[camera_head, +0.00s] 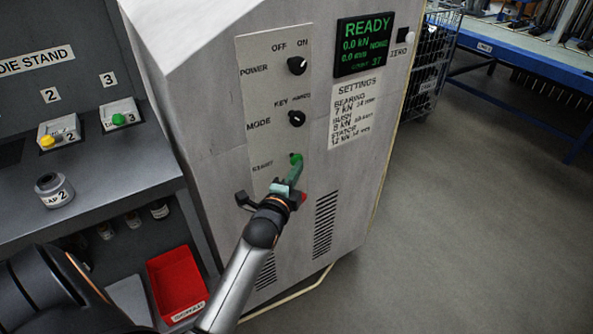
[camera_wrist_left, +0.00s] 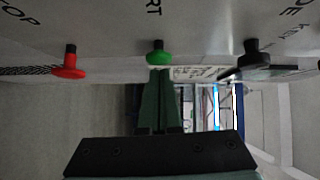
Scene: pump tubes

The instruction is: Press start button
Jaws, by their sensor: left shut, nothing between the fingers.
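The green start button (camera_head: 296,158) sits on the front panel of the grey machine (camera_head: 345,200), below the mode knob. It also shows in the left wrist view (camera_wrist_left: 158,56). My left gripper (camera_head: 295,170) is shut and empty, with its fingertips at the green button. In the left wrist view the closed fingers (camera_wrist_left: 158,80) point straight at the button, close to it; I cannot tell whether they touch. The red stop button (camera_wrist_left: 69,66) shows to the left there, and partly behind the gripper in the head view (camera_head: 303,197). My right gripper is not in view.
Above the button are the mode knob (camera_head: 297,118) and the power knob (camera_head: 297,66). The display (camera_head: 363,45) reads READY. A red bin (camera_head: 177,284) and a die stand shelf (camera_head: 110,170) stand at left. The floor (camera_head: 480,230) at right is clear.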

